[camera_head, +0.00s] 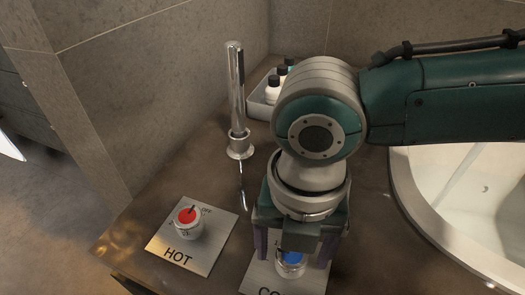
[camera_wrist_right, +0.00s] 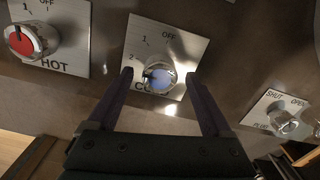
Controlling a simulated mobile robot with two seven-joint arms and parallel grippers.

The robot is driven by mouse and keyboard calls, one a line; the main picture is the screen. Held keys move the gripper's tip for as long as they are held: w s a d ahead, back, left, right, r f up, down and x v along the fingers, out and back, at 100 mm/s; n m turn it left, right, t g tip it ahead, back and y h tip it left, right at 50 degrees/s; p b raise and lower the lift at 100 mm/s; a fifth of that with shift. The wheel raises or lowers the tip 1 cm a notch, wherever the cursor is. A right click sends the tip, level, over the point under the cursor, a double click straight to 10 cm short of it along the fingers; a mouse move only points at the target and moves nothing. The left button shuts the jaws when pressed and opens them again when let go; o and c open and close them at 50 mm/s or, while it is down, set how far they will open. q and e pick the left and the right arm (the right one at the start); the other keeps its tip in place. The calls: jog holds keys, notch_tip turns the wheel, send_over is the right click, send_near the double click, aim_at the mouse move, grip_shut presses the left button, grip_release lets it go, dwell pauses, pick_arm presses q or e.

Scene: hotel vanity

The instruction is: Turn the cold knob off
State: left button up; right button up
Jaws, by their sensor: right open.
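The cold knob (camera_wrist_right: 160,76) is a silver knob with a blue top on a metal plate (camera_wrist_right: 185,50) marked OFF, 1, 2 and COLD. A dark mark on the knob is on its left side, away from the OFF label. In the head view the cold knob (camera_head: 291,262) is partly hidden under my right gripper (camera_head: 294,250). My right gripper is open, pointing down, with one finger on each side of the knob; it also shows in the wrist view (camera_wrist_right: 158,75). I cannot tell whether the fingers touch the knob. My left gripper is not in view.
The red hot knob (camera_head: 187,222) on its plate stands to the left. A tall metal spout (camera_head: 236,100) rises behind, near a tray with bottles (camera_head: 273,90). A white basin (camera_head: 440,215) is at right. The wrist view shows a SHUT/OPEN knob (camera_wrist_right: 286,122).

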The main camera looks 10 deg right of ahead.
jog(key=shift+c, duration=0.2)
grip_shut()
dwell(0.4)
